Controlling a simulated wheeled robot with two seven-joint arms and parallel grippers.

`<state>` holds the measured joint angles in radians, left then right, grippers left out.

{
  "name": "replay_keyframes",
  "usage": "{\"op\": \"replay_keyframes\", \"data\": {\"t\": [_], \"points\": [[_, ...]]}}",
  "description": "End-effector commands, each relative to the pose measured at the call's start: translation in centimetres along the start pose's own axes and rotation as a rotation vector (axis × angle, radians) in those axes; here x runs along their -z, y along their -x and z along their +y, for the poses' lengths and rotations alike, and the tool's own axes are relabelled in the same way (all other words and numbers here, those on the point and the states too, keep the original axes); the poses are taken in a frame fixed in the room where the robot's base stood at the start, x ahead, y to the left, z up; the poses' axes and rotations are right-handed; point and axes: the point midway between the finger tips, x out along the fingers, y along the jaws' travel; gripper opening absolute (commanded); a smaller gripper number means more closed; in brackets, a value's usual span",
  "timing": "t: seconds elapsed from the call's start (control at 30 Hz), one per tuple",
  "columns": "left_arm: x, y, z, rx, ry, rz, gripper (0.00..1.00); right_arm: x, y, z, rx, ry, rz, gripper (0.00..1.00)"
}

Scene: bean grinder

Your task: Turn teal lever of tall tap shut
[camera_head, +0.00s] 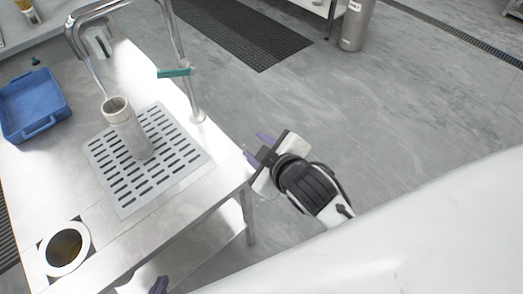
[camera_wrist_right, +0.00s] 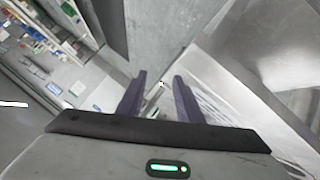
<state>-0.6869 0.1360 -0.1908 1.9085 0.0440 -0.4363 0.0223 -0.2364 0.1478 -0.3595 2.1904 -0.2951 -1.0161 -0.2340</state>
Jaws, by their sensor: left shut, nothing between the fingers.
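The tall tap (camera_head: 180,40) is a chrome pipe rising from the counter's right side and arching left. Its teal lever (camera_head: 174,72) sticks out to the left of the upright pipe. A thin shiny strand, perhaps water, runs from the spout to a grey metal cylinder (camera_head: 125,128) standing on the slotted drain plate. My right gripper (camera_head: 257,149) is open and empty beside the counter's right edge, below and right of the lever, apart from the tap. Its two purple fingers (camera_wrist_right: 157,98) stand apart in the wrist view. My left gripper (camera_head: 158,286) shows only a purple tip at the bottom edge; it is shut.
A blue tray (camera_head: 35,100) sits at the left, and a white ring (camera_head: 45,258) with a dark opening at the front left. A steel cylinder (camera_head: 355,28) stands far back.

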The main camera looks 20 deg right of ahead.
Motion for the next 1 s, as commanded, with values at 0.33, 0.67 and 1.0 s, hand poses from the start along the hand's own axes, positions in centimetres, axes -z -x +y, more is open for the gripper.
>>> {"op": "replay_keyframes", "data": {"t": [0.33,0.67,1.0], "points": [[0.0,0.0,0.0,0.000,0.000,-0.001,0.00,-1.4,0.4,-0.4,0.021,-0.040,-0.036,0.33],[0.0,0.0,0.0,0.000,0.000,0.000,0.00,-1.3,0.4,-0.4,0.019,-0.038,-0.035,0.01],[-1.3,-1.7,0.0,-0.003,-0.008,0.000,0.00,2.1,-3.2,0.8,-0.264,0.545,0.039,0.00]]}}
